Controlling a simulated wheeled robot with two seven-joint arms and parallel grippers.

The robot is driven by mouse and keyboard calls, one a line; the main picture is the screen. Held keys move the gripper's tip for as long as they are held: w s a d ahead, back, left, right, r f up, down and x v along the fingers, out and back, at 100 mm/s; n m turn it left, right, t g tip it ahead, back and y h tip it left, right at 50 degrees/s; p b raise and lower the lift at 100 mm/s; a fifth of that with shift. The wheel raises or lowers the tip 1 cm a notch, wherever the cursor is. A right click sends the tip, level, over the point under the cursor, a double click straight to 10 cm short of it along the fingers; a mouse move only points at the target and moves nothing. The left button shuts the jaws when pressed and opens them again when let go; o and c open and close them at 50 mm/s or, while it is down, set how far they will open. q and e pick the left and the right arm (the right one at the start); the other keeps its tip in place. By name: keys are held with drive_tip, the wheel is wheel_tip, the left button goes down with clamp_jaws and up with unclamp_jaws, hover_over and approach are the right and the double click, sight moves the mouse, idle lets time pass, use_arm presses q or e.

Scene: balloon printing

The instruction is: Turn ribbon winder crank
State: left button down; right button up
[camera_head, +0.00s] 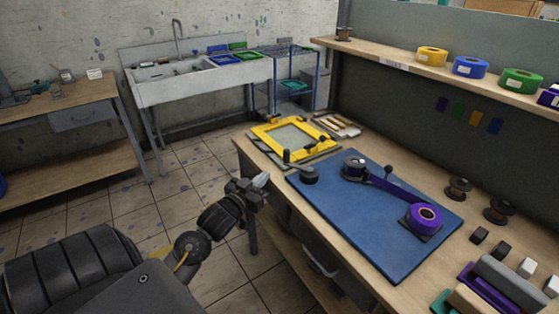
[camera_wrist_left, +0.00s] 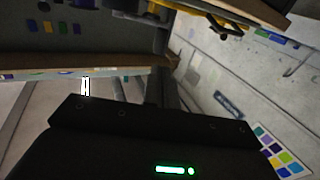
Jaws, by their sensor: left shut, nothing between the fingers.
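The ribbon winder (camera_head: 354,166) stands on the blue mat (camera_head: 335,220) on the workbench. A purple ribbon (camera_head: 388,186) runs from it to a purple roll (camera_head: 424,216) on a dark square base. A thin upright lever with a dark knob (camera_head: 388,171) stands beside the winder and looks like its crank. My left gripper (camera_head: 263,181) is shut and empty, off the bench's left edge, apart from the mat and winder. In the left wrist view the dark gripper body fills the lower part, and the winder cannot be made out. My right gripper is out of view.
A yellow printing frame (camera_head: 295,138) lies at the bench's far end. A round black piece (camera_head: 309,174) sits at the mat's left corner. Dark spools (camera_head: 458,189) and small blocks lie right of the mat. A shelf (camera_head: 440,77) holds coloured tape rolls. The tiled floor on the left is open.

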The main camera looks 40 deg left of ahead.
sight(285, 157)
use_arm(q)
drive_tip(key=w, duration=0.3)
drive_tip(key=w+a+p, duration=0.1)
drive_tip(key=w, duration=0.5)
drive_tip(key=shift+w+a+p, duration=0.15)
drive_tip(key=shift+w+p, duration=0.2)
drive_tip(key=shift+p, duration=0.05)
drive_tip(key=shift+w, duration=0.1)
